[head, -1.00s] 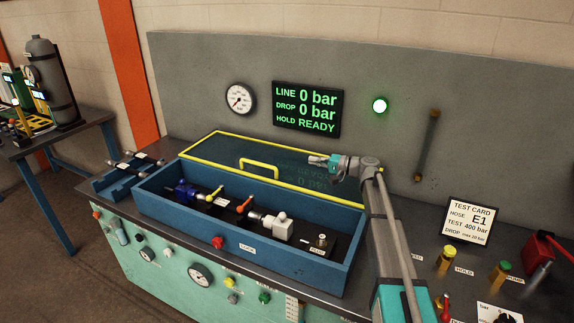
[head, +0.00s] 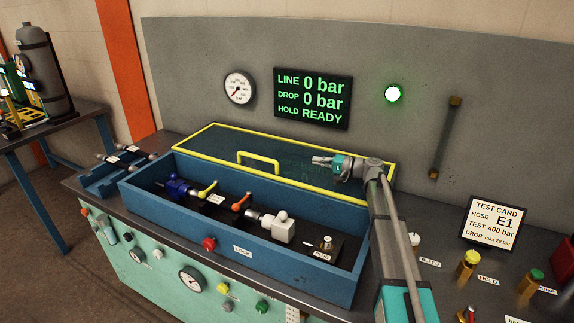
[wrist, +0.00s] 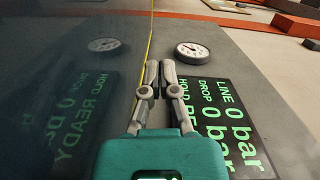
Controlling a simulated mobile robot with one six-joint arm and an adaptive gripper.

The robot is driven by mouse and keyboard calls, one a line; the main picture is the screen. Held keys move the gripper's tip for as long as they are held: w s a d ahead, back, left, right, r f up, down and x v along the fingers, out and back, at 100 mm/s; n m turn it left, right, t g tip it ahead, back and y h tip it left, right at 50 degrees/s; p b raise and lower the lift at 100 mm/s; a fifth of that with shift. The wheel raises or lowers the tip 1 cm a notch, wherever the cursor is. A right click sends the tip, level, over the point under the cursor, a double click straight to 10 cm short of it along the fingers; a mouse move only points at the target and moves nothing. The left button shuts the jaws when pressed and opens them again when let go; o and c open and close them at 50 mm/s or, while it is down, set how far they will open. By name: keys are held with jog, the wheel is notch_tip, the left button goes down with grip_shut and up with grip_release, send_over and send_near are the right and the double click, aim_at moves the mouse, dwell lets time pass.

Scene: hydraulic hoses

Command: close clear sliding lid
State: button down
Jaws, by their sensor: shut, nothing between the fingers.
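The clear sliding lid (head: 310,161) has a yellow edge and a yellow handle (head: 258,158). It lies behind the blue box (head: 250,251), slid back, so the box stands open at the top. Inside the box are a blue fitting (head: 178,188), a yellow-handled valve, an orange-handled valve and a white block (head: 284,230). My gripper (head: 316,160) is above the lid, to the right of the handle and apart from it, pointing left. In the wrist view my gripper's fingers (wrist: 158,64) are together and hold nothing; the dark lid surface (wrist: 75,60) fills the left side.
A grey back panel with a gauge (head: 239,88) and a display (head: 313,98) stands behind the lid. A test card (head: 494,222) and several knobs are on the right of the bench. A blue cradle (head: 110,178) is left of the box.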

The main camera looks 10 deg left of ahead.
aim_at(285, 172)
jog(key=shift+r, duration=0.1)
dwell(0.3)
jog(key=x, duration=1)
jog(key=shift+a, duration=0.1)
jog(key=s, duration=0.1)
jog(key=s+a, duration=0.1)
jog(key=s, duration=0.1)
jog(key=shift+s+a+f+b, duration=0.15)
jog(key=shift+a+f+b, duration=0.1)
jog(key=shift+b, duration=0.05)
jog(key=shift+s+a, duration=0.1)
jog(key=shift+s, duration=0.1)
